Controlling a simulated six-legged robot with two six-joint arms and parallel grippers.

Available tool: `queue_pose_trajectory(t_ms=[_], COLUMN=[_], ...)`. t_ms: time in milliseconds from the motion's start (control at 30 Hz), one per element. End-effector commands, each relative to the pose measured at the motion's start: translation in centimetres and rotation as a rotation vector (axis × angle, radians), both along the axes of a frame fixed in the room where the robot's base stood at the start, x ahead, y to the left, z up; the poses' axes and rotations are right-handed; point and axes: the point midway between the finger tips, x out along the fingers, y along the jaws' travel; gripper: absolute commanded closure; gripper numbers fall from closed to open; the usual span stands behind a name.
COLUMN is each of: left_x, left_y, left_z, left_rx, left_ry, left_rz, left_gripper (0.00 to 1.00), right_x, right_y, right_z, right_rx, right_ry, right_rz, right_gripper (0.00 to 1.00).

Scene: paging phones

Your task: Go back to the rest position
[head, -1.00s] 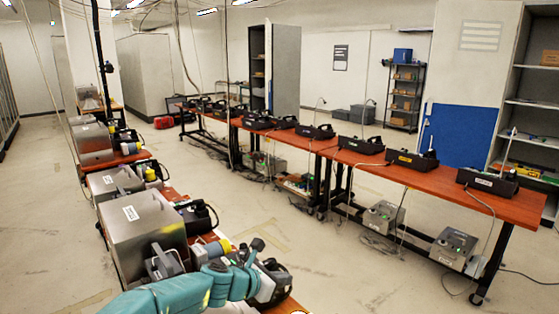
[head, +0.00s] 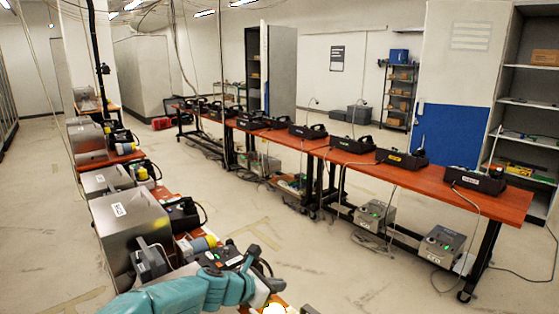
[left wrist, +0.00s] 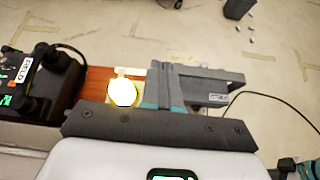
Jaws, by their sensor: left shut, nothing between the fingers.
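My left arm (head: 190,293) is teal and comes in from the bottom left in the head view, reaching over the near end of the left bench row. My left gripper shows in the left wrist view (left wrist: 172,85), with its grey and teal fingers shut together and nothing between them. It is beside a glowing yellow-white round lamp (left wrist: 122,92) on the reddish bench top. The lamp also shows at the bottom edge of the head view (head: 275,307). My right gripper is in neither view.
A black phone unit labelled FIELD (left wrist: 38,80) stands left in the wrist view. Steel boxes (head: 130,235) and phone units line the left benches. A long orange table (head: 400,178) with several black units runs along the right. Clear floor (head: 280,230) lies between.

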Motion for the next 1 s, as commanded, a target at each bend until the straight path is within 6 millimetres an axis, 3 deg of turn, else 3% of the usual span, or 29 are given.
queue_pose_trajectory(t_ms=[267,467,567,733,800,900,1000], left_x=[-3.0,-7.3,-11.2,-22.0,-26.8,-32.7,-36.7], left_y=[2.5,5.0,6.9,10.5,11.3,11.6,11.4], left_z=[-7.6,-14.6,-19.1,-27.0,-29.0,-30.3,-30.5], left_rx=[0.241,0.476,0.631,0.901,0.961,0.989,0.979], left_ry=[-0.013,-0.036,-0.06,-0.183,-0.277,-0.436,-0.576], left_rz=[-0.109,-0.276,-0.433,-0.905,-1.126,-1.393,-1.564], left_gripper=[1.0,1.0,1.0,1.0,1.0,1.0,1.0], right_x=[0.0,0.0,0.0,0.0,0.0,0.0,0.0], right_y=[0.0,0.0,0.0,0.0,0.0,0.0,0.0], right_z=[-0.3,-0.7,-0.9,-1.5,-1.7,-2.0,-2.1], right_rx=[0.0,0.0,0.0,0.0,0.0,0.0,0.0], right_ry=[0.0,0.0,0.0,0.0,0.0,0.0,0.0], right_rz=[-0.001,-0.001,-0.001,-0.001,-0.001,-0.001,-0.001], right_gripper=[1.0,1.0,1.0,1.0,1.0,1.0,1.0])
